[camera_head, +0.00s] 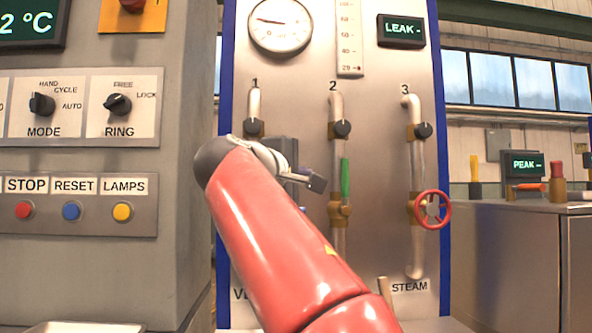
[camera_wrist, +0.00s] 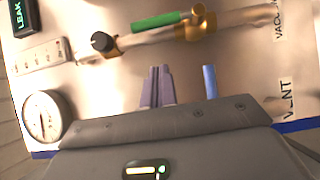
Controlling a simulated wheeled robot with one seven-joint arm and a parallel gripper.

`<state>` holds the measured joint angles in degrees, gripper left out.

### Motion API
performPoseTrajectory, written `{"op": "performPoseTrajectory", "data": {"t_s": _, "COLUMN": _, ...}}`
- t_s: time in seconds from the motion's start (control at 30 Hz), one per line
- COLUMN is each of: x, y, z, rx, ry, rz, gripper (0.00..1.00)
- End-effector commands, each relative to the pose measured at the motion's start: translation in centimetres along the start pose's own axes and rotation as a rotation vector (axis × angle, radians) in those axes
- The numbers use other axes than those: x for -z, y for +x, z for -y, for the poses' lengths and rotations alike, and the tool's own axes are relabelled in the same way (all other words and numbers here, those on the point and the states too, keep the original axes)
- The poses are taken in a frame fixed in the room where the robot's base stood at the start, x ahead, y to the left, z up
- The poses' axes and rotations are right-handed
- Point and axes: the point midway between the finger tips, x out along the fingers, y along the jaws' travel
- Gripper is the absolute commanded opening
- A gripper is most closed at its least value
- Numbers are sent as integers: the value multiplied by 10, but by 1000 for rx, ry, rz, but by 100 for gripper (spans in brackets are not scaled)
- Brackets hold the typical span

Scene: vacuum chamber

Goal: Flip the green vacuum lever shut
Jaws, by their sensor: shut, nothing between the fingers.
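The green vacuum lever (camera_head: 345,178) stands upright along pipe 2, rising from a brass valve (camera_head: 341,211) on the steel panel. In the wrist view the green lever (camera_wrist: 160,21) lies nearly parallel to the pipe, beside it, with the brass valve (camera_wrist: 196,27) at one end. My gripper (camera_head: 318,184) is left of the lever in the head view, apart from it in the picture. In the wrist view its fingers (camera_wrist: 157,84) are together and empty, with a visible space between them and the lever. The depth to the panel is hard to judge.
A red handwheel (camera_head: 432,209) sits on pipe 3. Black knobs (camera_head: 342,129) are above the lever. A grey control cabinet (camera_head: 100,270) stands left.

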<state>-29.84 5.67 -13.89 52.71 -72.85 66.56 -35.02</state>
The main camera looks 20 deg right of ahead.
Motion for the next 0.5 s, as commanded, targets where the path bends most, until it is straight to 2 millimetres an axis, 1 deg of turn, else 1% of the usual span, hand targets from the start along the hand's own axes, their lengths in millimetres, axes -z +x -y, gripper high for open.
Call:
{"op": "performPoseTrajectory", "data": {"t_s": 0.03, "x": -1, "y": 13, "z": -3, "rx": 0, "ry": -2, "rz": 6, "gripper": 0}}
{"op": "performPoseTrajectory", "data": {"t_s": 0.2, "x": -1, "y": 48, "z": -3, "rx": 0, "ry": -1, "rz": 4, "gripper": 0}}
{"op": "performPoseTrajectory", "data": {"t_s": 0.3, "x": -14, "y": 58, "z": -1, "rx": 0, "ry": 1, "rz": 3, "gripper": 0}}
{"op": "performPoseTrajectory", "data": {"t_s": 0.5, "x": -26, "y": 71, "z": 0, "rx": 0, "ry": 0, "rz": 0, "gripper": 0}}
